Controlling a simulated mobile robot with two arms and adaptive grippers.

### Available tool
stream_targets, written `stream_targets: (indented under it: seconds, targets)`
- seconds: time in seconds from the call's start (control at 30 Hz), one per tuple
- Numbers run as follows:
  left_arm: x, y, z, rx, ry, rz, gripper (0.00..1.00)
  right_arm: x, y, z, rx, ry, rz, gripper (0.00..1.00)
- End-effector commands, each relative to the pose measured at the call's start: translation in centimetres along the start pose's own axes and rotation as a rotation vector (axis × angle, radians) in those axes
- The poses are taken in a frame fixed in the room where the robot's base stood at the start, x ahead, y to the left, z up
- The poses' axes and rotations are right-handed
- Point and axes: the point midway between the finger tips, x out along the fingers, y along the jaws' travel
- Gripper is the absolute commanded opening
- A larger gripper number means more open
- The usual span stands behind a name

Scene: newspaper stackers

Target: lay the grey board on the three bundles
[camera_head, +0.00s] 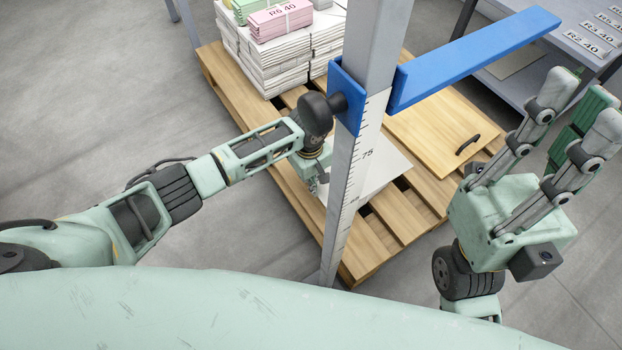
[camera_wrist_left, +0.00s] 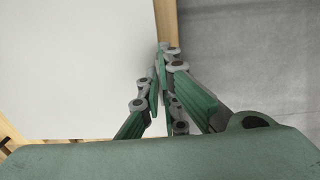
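The pale grey board (camera_head: 388,168) lies low over the pallet in the head view, partly behind an upright post; it fills the left of the left wrist view (camera_wrist_left: 75,70). My left gripper (camera_head: 320,182) is at its left edge. In the left wrist view its fingertips (camera_wrist_left: 164,55) are close together at the edge, one finger overlapping the board. Whether they pinch it cannot be made out. A pink-topped bundle (camera_head: 281,20), a green one (camera_head: 245,8) and a greyish one, cut by the frame, top the white paper stacks. My right gripper (camera_head: 582,95) points upward, open and empty.
The grey post (camera_head: 372,50) with a ruler scale and blue arm (camera_head: 475,58) stands in front of the wooden pallet (camera_head: 232,88). A wooden panel with a black handle (camera_head: 440,128) lies at the pallet's right. A table with price cards (camera_head: 588,38) is at upper right.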

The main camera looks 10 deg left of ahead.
Motion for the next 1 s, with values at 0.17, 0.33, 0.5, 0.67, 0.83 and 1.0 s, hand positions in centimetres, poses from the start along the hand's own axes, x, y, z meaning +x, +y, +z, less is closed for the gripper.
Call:
stream_targets:
  seconds: [0.17, 0.33, 0.5, 0.67, 0.83, 1.0]
  targets:
    - [0.39, 0.02, 0.0, 0.0, 0.0, 0.001, 0.0, -0.05, 0.0, 0.02, 0.0, 0.002, -0.001, 0.0]
    - [0.62, 0.03, -0.01, 0.001, 0.0, 0.001, 0.04, 0.11, -0.01, -0.04, -0.001, 0.01, -0.004, 0.0]
    - [0.6, 0.02, -0.01, 0.0, 0.0, 0.001, 0.19, 0.2, -0.01, -0.11, -0.001, 0.013, -0.004, 0.0]
    - [0.6, 0.01, -0.01, 0.0, 0.0, 0.0, 0.27, 0.21, -0.01, -0.13, -0.001, 0.013, -0.004, 0.0]
    - [0.65, -0.06, 0.0, 0.0, 0.0, -0.001, 0.27, 0.11, 0.02, -0.07, -0.001, 0.009, -0.001, 0.0]
    - [-0.31, 0.04, -0.02, 0.0, 0.0, 0.001, 0.27, 0.01, 0.05, 0.02, -0.001, 0.004, 0.001, 0.0]
